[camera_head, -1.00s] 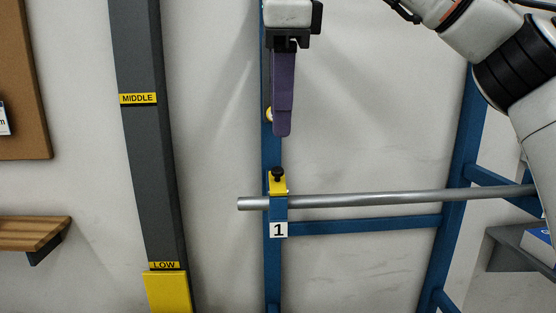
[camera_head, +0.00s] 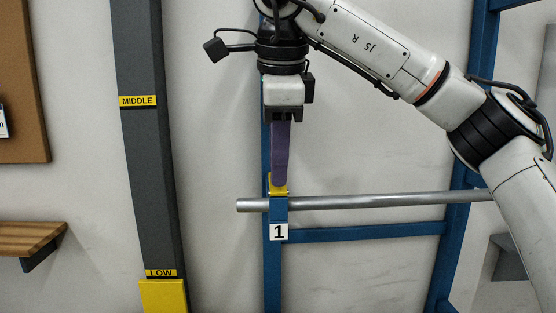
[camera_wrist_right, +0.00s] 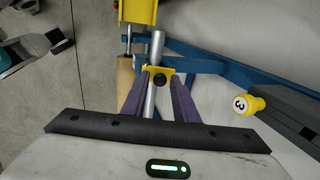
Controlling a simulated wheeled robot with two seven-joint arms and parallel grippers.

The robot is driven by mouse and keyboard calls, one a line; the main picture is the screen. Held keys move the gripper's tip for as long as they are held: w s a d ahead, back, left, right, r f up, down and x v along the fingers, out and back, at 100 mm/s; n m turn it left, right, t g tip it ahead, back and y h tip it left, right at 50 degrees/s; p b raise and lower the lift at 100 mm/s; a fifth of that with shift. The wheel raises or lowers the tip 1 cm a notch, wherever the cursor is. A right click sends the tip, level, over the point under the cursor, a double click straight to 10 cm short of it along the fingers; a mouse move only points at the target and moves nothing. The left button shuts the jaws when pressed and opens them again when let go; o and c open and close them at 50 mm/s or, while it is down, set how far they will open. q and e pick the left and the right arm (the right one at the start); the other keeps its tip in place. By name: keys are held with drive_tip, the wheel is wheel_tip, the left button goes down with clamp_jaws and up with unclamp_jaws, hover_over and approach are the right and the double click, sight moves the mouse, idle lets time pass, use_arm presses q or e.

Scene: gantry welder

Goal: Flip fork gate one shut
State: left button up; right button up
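Fork gate one is a small yellow piece (camera_head: 278,190) on the blue post, just above the label "1" and where the grey bar (camera_head: 340,202) rests. In the right wrist view the yellow gate (camera_wrist_right: 151,70) carries a black knob (camera_wrist_right: 159,80). My right gripper (camera_head: 279,184) points down from above, its purple fingertips at the gate and hiding the knob in the head view. In the right wrist view its fingers (camera_wrist_right: 160,84) are apart, one on each side of the knob; contact is unclear. My left gripper is not clearly in view.
A blue frame (camera_head: 360,231) runs right below the bar. A dark grey column (camera_head: 150,190) with "MIDDLE" and "LOW" labels and a yellow block (camera_head: 163,296) stands left. A yellow knob marked 3 (camera_wrist_right: 248,104) is right in the wrist view. A wooden shelf (camera_head: 30,238) is far left.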

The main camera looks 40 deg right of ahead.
clamp_jaws()
drive_tip(key=shift+r+p, duration=0.1)
drive_tip(key=shift+p, duration=0.2)
drive_tip(key=g+p, duration=0.1)
drive_tip(key=p, duration=0.1)
drive_tip(key=y+p, duration=0.1)
drive_tip(key=p, duration=0.1)
drive_tip(key=shift+w+d+g, duration=0.25)
drive_tip(key=shift+w+g, duration=0.15)
drive_tip(key=shift+w+d+f+g, duration=0.1)
drive_tip(key=shift+w+f+g, duration=0.05)
drive_tip(key=shift+f+g, duration=0.15)
drive_tip(key=shift+w+f+g+y, duration=0.15)
drive_tip(key=shift+g+y, duration=0.35)
drive_tip(key=shift+o, duration=1.5)
unclamp_jaws()
drive_tip(key=shift+d, duration=0.1)
